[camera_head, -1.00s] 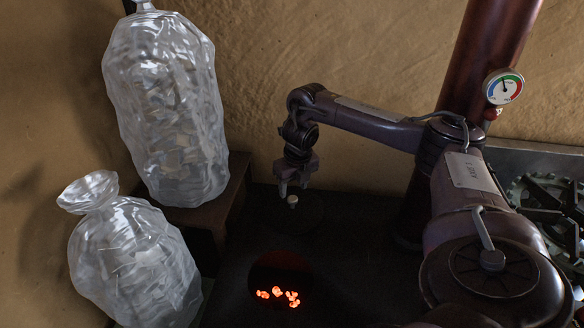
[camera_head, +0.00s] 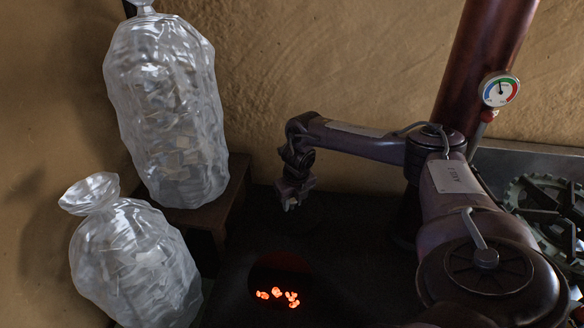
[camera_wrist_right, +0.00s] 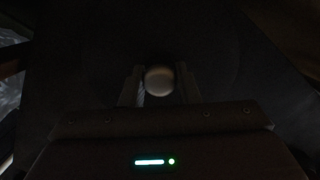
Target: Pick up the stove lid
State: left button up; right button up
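The stove lid is a dark disc lying on the black stove top, its outline faint in the right wrist view (camera_wrist_right: 215,60). Its pale round knob (camera_wrist_right: 159,80) stands between the two fingers of my right gripper (camera_wrist_right: 160,84). The fingers are apart, with thin dark gaps beside the knob; contact is not clear. In the head view my right gripper (camera_head: 290,203) points down at the lid's knob, which it mostly hides; the disc hardly shows against the stove. My left gripper is not in view.
A round opening with glowing coals (camera_head: 278,294) lies in front of the gripper. Two clear bags (camera_head: 168,110) (camera_head: 135,265) stand at left, the taller on a brown ledge (camera_head: 232,193). A copper pipe (camera_head: 480,60) with a gauge (camera_head: 499,89) and a gear-shaped burner (camera_head: 545,205) are at right.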

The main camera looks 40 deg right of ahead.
grip_shut()
jog(key=shift+w+r, duration=0.1)
notch_tip(320, 180, up, 20)
jog(key=p, duration=1.7)
